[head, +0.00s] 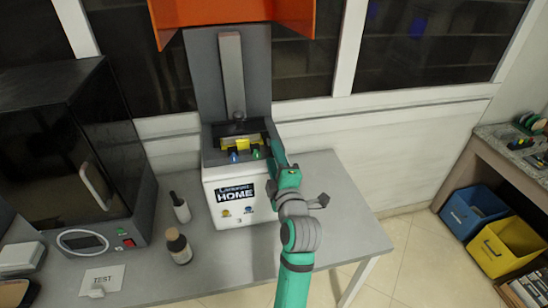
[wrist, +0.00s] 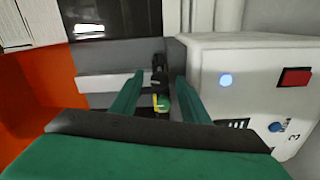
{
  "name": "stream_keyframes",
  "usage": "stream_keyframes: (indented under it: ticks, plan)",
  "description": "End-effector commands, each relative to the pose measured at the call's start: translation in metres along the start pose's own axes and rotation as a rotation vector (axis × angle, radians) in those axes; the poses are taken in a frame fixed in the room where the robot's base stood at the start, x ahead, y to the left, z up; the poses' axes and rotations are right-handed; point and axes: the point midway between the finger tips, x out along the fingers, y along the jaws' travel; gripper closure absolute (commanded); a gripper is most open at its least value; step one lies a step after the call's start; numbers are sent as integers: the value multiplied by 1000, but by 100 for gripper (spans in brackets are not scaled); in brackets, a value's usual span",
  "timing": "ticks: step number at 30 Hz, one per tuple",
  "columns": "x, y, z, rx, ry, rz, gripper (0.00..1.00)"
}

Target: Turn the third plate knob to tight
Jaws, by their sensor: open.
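The resin-printer-like machine (head: 229,205), white below and labelled HOME, stands on the grey table with its build area open. Small knobs show along the front of its yellow plate part (head: 242,144): a blue knob (head: 233,156) and a green knob (head: 256,153). My gripper (head: 277,150) is at the right side of this row. In the wrist view my gripper (wrist: 160,82) is open, with a green-and-yellow knob (wrist: 163,103) and a black part seen between its two green fingers. Contact cannot be told. Any other knob is hidden by my arm.
An orange cover (head: 235,18) is raised above the machine. A black box-shaped machine (head: 65,150) stands at left. A dropper bottle (head: 180,208) and a brown bottle (head: 178,247) stand between them. The table (head: 345,215) is clear at right.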

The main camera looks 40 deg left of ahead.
Motion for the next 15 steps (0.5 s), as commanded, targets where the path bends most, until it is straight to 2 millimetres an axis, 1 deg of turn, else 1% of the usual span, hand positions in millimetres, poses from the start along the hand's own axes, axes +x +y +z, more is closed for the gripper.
stream_keyframes:
  ticks: [8,9,11,12,13,15]
  plan:
    - [1,0,0,0,0,1,59]
    - [1,0,0,0,0,1,68]
    - [1,0,0,0,0,1,82]
    - [1,0,0,0,0,1,92]
    - [1,0,0,0,0,1,99]
    - [1,0,0,0,0,0,99]
